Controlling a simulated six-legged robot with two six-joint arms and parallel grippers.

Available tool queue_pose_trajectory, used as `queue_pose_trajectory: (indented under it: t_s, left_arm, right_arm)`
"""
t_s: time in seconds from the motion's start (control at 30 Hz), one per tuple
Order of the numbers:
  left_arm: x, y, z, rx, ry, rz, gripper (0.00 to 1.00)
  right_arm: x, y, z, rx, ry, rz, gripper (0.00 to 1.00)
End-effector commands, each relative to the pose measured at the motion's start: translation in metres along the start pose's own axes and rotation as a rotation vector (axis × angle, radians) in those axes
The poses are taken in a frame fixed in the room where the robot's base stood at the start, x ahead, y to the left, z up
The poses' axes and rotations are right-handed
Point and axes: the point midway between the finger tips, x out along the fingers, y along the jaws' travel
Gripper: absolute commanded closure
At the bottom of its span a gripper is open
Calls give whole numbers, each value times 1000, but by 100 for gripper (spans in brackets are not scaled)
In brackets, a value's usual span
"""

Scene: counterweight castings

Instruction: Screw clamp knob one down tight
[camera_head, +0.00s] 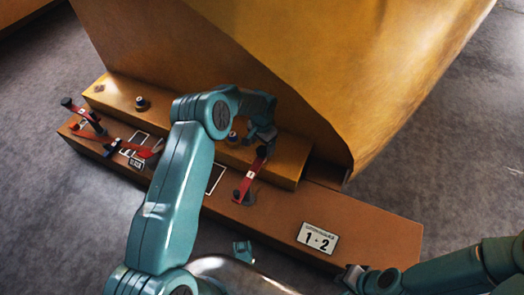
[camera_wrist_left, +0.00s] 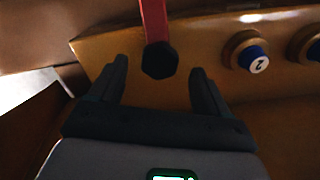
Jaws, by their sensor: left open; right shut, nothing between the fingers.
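A black faceted clamp knob (camera_wrist_left: 160,60) sits at the end of a red clamp bar (camera_wrist_left: 153,18) in the left wrist view. My left gripper (camera_wrist_left: 158,78) is open, with one finger on each side of this knob and a visible gap to both. In the head view my left gripper (camera_head: 260,131) is over the upper step, close to a dark knob (camera_head: 262,151) on a red bar (camera_head: 250,178). Another red clamp (camera_head: 84,116) with dark knobs lies at the left end. I cannot tell which is knob one. My right gripper (camera_head: 350,277) is shut and empty at the lower right.
A blue cap marked 2 (camera_wrist_left: 256,62) stands right of the knob, with another round fitting (camera_wrist_left: 310,46) at the edge. A large yellow-brown casting (camera_head: 290,50) rises behind the step. A "1 · 2" plate (camera_head: 317,238) is on the brown base (camera_head: 375,235). Grey floor surrounds it.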

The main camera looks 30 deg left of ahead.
Motion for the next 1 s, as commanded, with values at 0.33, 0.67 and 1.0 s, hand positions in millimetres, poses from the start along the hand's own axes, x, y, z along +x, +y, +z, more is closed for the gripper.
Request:
queue_pose_trajectory:
  t_s: [0.33, 0.67, 1.0]
  left_arm:
    - [28, 0, 0, -1, 1, 0, 23]
    - [28, 0, 0, 0, 1, 0, 65]
    - [28, 0, 0, 23, 1, 0, 79]
  right_arm:
    - [7, 4, -3, 6, 7, 1, 100]
    - [7, 4, -3, 6, 7, 1, 100]
    - [9, 5, -3, 6, 7, 1, 100]
